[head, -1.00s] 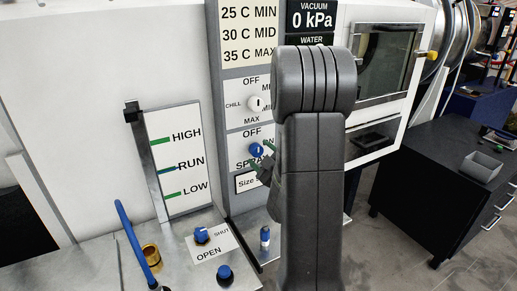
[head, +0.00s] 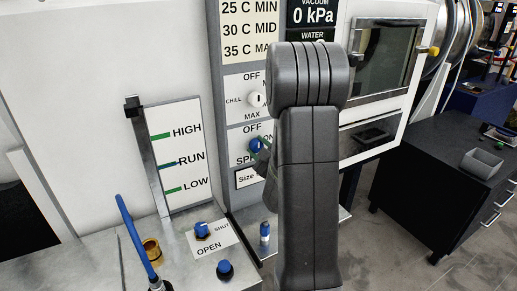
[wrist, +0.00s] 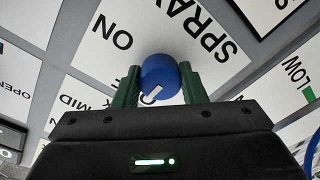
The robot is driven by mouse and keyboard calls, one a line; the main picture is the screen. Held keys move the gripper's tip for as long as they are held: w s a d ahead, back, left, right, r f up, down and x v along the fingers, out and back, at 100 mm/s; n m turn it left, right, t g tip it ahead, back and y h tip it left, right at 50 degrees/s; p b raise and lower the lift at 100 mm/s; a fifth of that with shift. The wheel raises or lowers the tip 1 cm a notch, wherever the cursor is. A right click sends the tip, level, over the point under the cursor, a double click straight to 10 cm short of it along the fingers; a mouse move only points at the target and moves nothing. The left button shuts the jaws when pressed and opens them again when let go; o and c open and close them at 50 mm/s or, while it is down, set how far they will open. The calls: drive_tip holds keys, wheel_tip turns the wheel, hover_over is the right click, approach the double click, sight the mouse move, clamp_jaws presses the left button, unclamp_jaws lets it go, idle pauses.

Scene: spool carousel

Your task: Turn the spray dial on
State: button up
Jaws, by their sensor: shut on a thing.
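The blue spray dial (head: 255,146) sits on the grey panel, on a white plate with OFF above it and SPRAY below; ON shows to its right. In the wrist view the dial (wrist: 160,77) is between the two green fingers of my gripper (wrist: 159,86), which is shut on it. The dial's white mark (wrist: 152,95) points down and slightly left in the wrist view, away from the word ON. In the head view my arm covers the right part of the plate and most of my gripper (head: 262,150).
A white chill dial (head: 256,99) is just above the spray dial. Below stand a blue shut/open knob (head: 201,229), another blue knob (head: 225,268) and a blue lever (head: 137,240). A black cabinet (head: 440,180) stands at the right.

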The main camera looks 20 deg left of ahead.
drive_tip(key=shift+f, duration=0.15)
drive_tip(key=m+b, duration=0.3)
drive_tip(key=b, duration=0.1)
drive_tip(key=shift+f+m+b, duration=0.15)
drive_tip(key=shift+m+b, duration=0.2)
drive_tip(key=shift+m, duration=0.05)
drive_tip(key=m+b, duration=0.2)
drive_tip(key=m, duration=0.2)
drive_tip(key=shift+m+b, duration=0.3)
drive_tip(key=shift+b, duration=0.05)
drive_tip(key=m+b, duration=0.1)
drive_tip(key=m, duration=0.3)
drive_tip(key=shift+m+t, duration=0.3)
drive_tip(key=m, duration=0.5)
drive_tip(key=shift+r, duration=0.2)
drive_tip(key=o, duration=1)
drive_tip(key=shift+s, duration=0.1)
